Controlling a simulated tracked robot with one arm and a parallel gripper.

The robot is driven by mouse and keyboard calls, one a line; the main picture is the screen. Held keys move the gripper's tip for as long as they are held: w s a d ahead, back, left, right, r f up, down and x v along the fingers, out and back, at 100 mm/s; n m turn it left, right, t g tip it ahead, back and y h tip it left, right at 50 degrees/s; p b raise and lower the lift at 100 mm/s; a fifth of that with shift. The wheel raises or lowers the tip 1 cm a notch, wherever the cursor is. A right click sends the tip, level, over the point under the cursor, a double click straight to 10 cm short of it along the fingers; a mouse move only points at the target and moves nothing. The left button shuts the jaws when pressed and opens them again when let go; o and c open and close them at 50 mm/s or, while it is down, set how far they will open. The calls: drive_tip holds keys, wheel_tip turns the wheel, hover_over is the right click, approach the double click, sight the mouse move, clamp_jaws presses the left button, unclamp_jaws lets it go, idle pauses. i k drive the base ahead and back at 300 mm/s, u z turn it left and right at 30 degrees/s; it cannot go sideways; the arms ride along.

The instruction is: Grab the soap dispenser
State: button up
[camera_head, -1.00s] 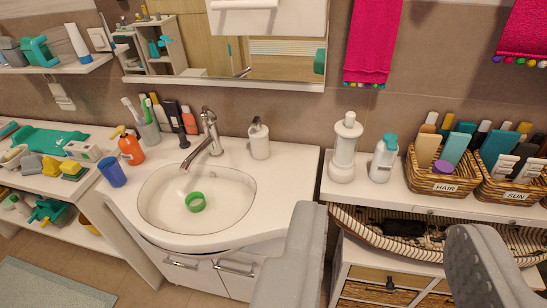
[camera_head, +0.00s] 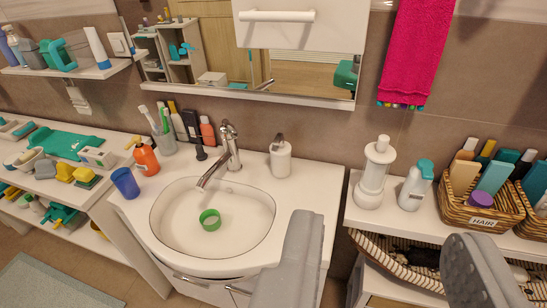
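A white soap dispenser (camera_head: 281,158) with a grey pump top stands upright at the back right of the sink counter, right of the tap (camera_head: 226,155). An orange pump bottle (camera_head: 146,158) stands at the counter's left. My gripper (camera_head: 385,230) is open and empty, its two grey fingers wide apart in the lower right. The fingers appear below and to the right of the white dispenser, and neither touches it. The dispenser is fully in sight.
The sink basin (camera_head: 168,228) holds a green ring (camera_head: 210,220). A blue cup (camera_head: 125,183) stands at the left. A white column-shaped container (camera_head: 372,178), a teal-capped bottle (camera_head: 414,188) and the HAIR basket (camera_head: 478,212) stand on the right shelf. A mirror cabinet (camera_head: 278,35) hangs above.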

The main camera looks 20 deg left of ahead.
sight(280, 166)
drive_tip(key=z, duration=0.05)
drive_tip(key=i, duration=1.15)
drive_tip(key=z, duration=0.05)
